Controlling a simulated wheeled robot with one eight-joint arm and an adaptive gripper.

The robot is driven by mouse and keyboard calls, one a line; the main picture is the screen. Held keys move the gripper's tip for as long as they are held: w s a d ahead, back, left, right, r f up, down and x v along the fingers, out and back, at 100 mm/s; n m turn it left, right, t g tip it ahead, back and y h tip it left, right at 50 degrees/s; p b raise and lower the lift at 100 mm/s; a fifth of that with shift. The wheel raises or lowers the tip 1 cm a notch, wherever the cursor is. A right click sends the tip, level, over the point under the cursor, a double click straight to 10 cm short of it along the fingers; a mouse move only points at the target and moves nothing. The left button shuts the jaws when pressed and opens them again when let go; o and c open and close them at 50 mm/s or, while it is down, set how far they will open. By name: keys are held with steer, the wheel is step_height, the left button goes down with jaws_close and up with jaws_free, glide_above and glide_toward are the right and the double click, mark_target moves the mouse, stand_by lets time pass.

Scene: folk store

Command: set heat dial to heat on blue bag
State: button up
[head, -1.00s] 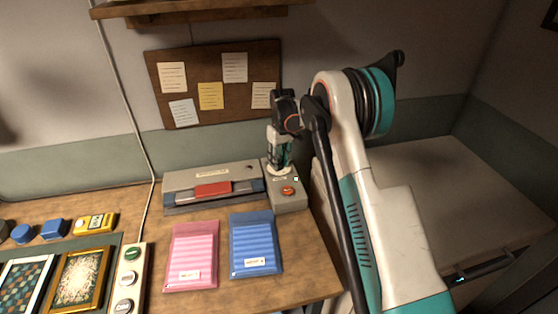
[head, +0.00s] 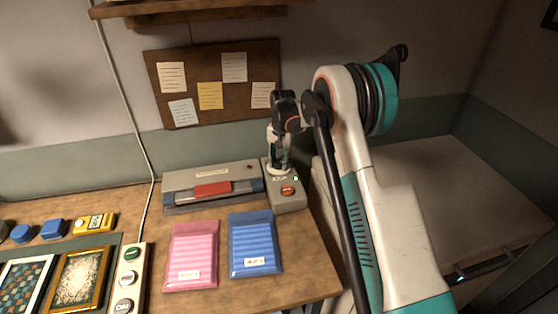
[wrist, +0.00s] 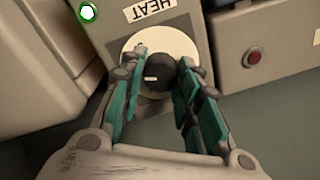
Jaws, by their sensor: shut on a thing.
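The heat dial is a dark round knob (wrist: 158,72) on a pale disc, under an upside-down HEAT label (wrist: 150,10) in the wrist view. My gripper (wrist: 160,80) is shut on the knob, one teal finger on each side; it also shows over the grey control box in the head view (head: 279,166). The dial itself is mostly hidden there. The control box (head: 290,204) has a red button (head: 288,190) and a lit green lamp (wrist: 88,12). The blue bag (head: 254,240) lies flat on the bench, with a small white label too small to read.
A pink bag (head: 191,250) lies left of the blue bag. A grey sealer-like machine (head: 232,178) with a red part stands left of the control box. A strip of round buttons (head: 138,262) and framed pictures (head: 80,278) are at left. Bare wood lies at front right.

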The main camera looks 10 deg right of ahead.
mark_target(281, 162)
steer(key=shift+m, duration=0.7)
steer(key=o, duration=1.1)
steer(key=r, duration=1.2)
steer(key=shift+s+d, duration=0.15)
steer(key=shift+d, duration=0.1)
